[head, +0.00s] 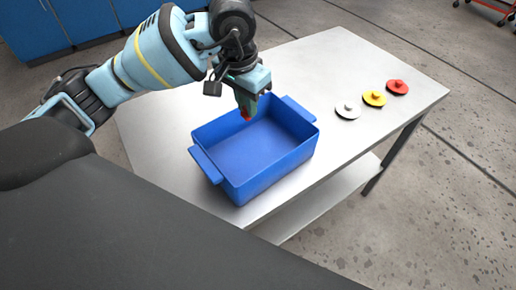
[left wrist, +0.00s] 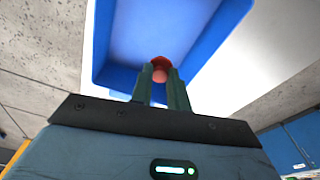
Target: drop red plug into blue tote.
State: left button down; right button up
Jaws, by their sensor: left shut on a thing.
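The blue tote (head: 236,186) stands on the metal table, open at the top and with a handle at each end. My left gripper (head: 246,114) is over the tote's far side, pointing down. It is shut on the red plug (head: 246,118), of which only a small red part shows below the fingers. In the left wrist view the red plug (left wrist: 161,64) sits between the fingertips (left wrist: 161,78), with the blue tote (left wrist: 215,30) behind it. The tote's visible inside looks empty. My right gripper is not in view.
The metal table (head: 335,60) has free room behind and right of the tote. A white disc (head: 348,111), a yellow disc (head: 374,99) and a red disc (head: 397,88), each with a knob, lie to the right. Blue cabinets (head: 30,35) stand at the back left.

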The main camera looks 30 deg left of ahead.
pick_arm(q)
notch_tip(320, 180, down, 4)
jog(key=shift+b, duration=0.65)
jog(key=shift+f, duration=0.7)
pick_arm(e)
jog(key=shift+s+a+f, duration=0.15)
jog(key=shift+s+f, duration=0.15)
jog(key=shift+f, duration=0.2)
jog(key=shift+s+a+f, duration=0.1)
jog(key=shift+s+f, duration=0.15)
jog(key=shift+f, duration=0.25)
pick_arm(q)
jog(key=c, duration=1.6)
grip_release()
jog(key=shift+o, duration=1.6)
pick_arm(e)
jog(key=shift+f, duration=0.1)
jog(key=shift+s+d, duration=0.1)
pick_arm(q)
jog(key=shift+r, duration=0.15)
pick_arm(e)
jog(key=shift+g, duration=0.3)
